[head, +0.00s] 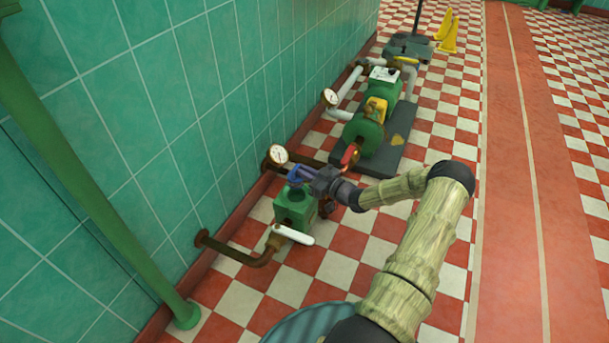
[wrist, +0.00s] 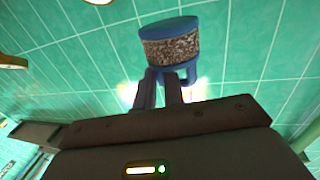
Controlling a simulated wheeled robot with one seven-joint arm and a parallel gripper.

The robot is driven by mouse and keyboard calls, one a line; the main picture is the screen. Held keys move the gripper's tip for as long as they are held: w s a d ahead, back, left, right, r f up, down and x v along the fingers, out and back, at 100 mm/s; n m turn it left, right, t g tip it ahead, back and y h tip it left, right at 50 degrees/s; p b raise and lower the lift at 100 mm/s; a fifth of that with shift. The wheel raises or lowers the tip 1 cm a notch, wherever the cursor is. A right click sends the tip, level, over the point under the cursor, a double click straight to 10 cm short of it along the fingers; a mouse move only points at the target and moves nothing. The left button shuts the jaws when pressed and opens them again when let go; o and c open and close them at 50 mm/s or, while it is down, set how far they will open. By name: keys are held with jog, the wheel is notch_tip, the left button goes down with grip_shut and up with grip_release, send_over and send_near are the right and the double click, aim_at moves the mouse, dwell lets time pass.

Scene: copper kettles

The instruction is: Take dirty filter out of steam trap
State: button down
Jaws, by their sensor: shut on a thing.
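The dirty filter (wrist: 170,48) is a short cylinder with grey-brown speckled mesh between blue end parts. In the wrist view my gripper (wrist: 162,88) is shut on its blue lower part, and the whole mesh shows against the tiled wall. In the head view my gripper (head: 306,178) is just above the green steam trap (head: 293,210), a boxy body on a brown pipe near the wall. The blue of the filter (head: 298,173) shows at the gripper's end, apart from the trap as far as I can tell. The trap's inside is hard to make out.
A white-handled valve (head: 293,235) is on the pipe in front of the trap. A pressure gauge (head: 278,154) and a red handle (head: 350,154) are behind it. A green pump (head: 364,132) stands farther back.

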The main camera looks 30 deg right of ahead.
jog(key=shift+r, duration=0.3)
dwell(0.4)
